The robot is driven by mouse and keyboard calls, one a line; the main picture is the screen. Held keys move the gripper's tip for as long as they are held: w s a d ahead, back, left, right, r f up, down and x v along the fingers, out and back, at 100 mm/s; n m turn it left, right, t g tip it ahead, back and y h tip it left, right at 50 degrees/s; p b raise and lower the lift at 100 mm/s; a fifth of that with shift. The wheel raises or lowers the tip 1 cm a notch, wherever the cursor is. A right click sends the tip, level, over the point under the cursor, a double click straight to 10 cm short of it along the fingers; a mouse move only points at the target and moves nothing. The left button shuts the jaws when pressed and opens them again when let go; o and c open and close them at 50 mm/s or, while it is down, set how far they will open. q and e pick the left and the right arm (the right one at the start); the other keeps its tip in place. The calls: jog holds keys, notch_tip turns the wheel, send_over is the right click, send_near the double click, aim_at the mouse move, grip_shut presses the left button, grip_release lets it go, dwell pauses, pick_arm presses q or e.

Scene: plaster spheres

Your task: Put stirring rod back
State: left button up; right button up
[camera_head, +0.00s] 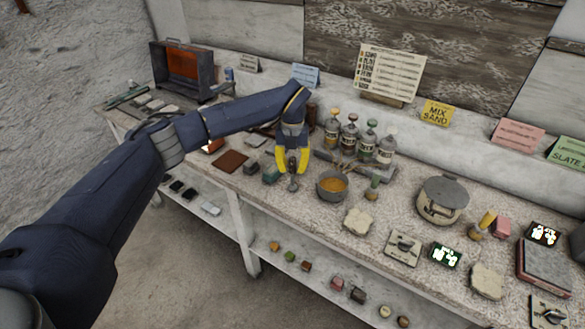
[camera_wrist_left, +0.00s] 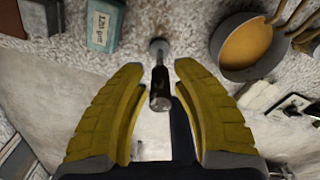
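My left gripper (camera_head: 292,170) points down over the front part of the bench, left of a grey bowl (camera_head: 333,186) of orange-brown material. Its yellow fingers are apart. In the left wrist view, a slim tool with a dark handle (camera_wrist_left: 160,92) and a round grey end (camera_wrist_left: 158,48) lies between the fingers (camera_wrist_left: 158,72), with a gap on each side. The grey end of this tool shows just below the fingers in the head view (camera_head: 293,186). I cannot tell whether it is the stirring rod. The bowl also shows in the left wrist view (camera_wrist_left: 245,45). My right gripper is out of view.
Several bottles (camera_head: 350,135) stand behind the bowl. A small teal box (camera_wrist_left: 105,25) is left of the tool. A lidded grey pot (camera_head: 443,199) is farther right. A lower shelf (camera_head: 320,268) holds small blocks. The bench's front edge is close to the gripper.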

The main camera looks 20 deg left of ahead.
pick_arm(q)
notch_tip(320, 180, up, 11)
jog(key=shift+r, duration=0.15)
dwell(0.4)
